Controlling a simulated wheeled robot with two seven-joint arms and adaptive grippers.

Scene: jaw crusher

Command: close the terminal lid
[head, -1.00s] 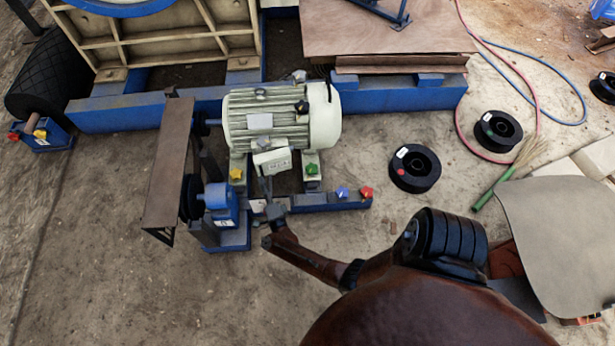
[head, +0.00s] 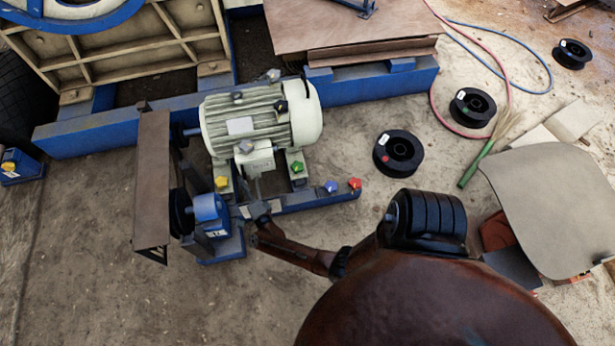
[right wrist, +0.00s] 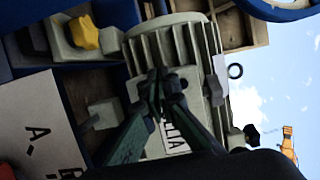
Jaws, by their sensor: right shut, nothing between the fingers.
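The pale ribbed motor (head: 262,115) has a small pale terminal box (head: 256,159) on its near side. The box shows a mostly plain pale face, so its lid looks shut, but it is small and I cannot be sure. My right gripper (head: 258,197) is just below the box in the head view, shut and empty. In the right wrist view its dark green fingers (right wrist: 157,88) are together in front of the motor's fins (right wrist: 170,55) and nameplate. I cannot tell from these views whether the fingers touch the box. My left gripper is not in view.
A blue rail with coloured knobs (head: 330,187) runs below the motor. A brown belt guard (head: 153,185) stands to its left. Black spools (head: 398,152) and a grey sheet (head: 550,215) lie to the right. The floor at lower left is clear.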

